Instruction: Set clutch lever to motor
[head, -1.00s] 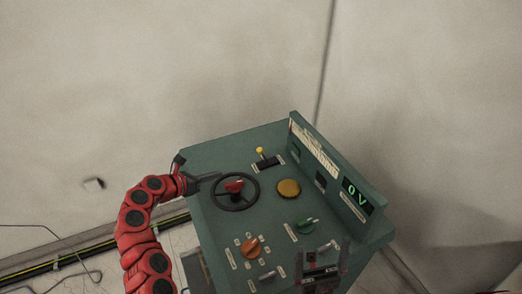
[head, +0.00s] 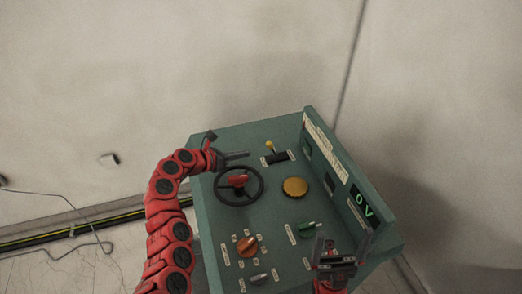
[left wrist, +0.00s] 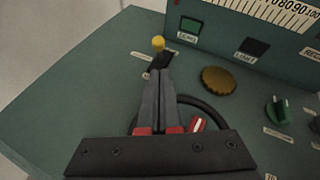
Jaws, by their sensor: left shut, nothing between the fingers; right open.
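A small lever with a yellow knob (head: 269,145) rises from a black slot at the back of the green console (head: 222,235). It is the likely clutch lever; its label plates are too small to read. In the left wrist view the yellow knob (left wrist: 158,43) stands just beyond my fingertips. My left gripper (head: 246,154) is shut and empty, over the far side of the handwheel, just left of the lever. A small gap seems to remain between them; contact is not certain. My right gripper (head: 342,243) is open and empty near the console's front right.
A black handwheel (head: 259,197) with a red centre lies beneath my left gripper.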

